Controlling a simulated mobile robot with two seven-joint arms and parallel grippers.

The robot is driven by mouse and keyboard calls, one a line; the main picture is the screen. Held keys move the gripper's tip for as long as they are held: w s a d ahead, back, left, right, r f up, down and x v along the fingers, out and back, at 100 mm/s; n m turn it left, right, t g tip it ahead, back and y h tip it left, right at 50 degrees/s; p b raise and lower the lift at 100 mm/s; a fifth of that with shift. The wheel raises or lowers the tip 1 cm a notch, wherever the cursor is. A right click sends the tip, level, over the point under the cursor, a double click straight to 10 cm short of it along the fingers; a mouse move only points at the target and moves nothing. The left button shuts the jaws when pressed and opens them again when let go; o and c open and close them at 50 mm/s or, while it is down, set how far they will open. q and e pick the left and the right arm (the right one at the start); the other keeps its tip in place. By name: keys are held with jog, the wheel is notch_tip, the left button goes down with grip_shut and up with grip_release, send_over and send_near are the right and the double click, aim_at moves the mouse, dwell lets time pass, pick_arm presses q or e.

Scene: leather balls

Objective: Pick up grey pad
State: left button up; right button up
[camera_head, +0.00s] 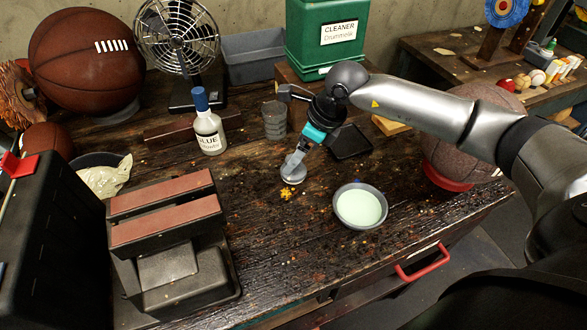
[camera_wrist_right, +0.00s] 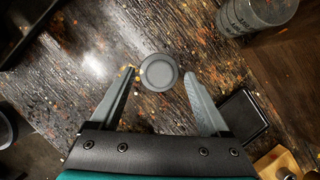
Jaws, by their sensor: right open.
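The grey pad (camera_wrist_right: 158,72) is a small round disc with a raised rim, seen from above in the right wrist view. In the head view the pad (camera_head: 292,179) lies on the dark wooden workbench near its middle, partly hidden by the fingers. My right gripper (camera_head: 293,165) points down at the pad with its jaws open. In the wrist view the pad is between the two fingertips, with a gap at each side. I cannot tell how far above the bench the tips are. My left gripper is not in view.
A bowl of pale green liquid (camera_head: 360,207) stands to the right. A glue bottle (camera_head: 208,128) and stacked grey cups (camera_head: 274,120) stand behind. A black square tray (camera_head: 348,142) is close to the gripper. A black clamp-like stand (camera_head: 168,250) is front left. The bench between is mostly clear.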

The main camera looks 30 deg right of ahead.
jog(key=x, duration=0.2)
jog(key=shift+w+a+f, duration=0.1)
jog(key=shift+f, duration=0.2)
grip_shut()
dwell(0.4)
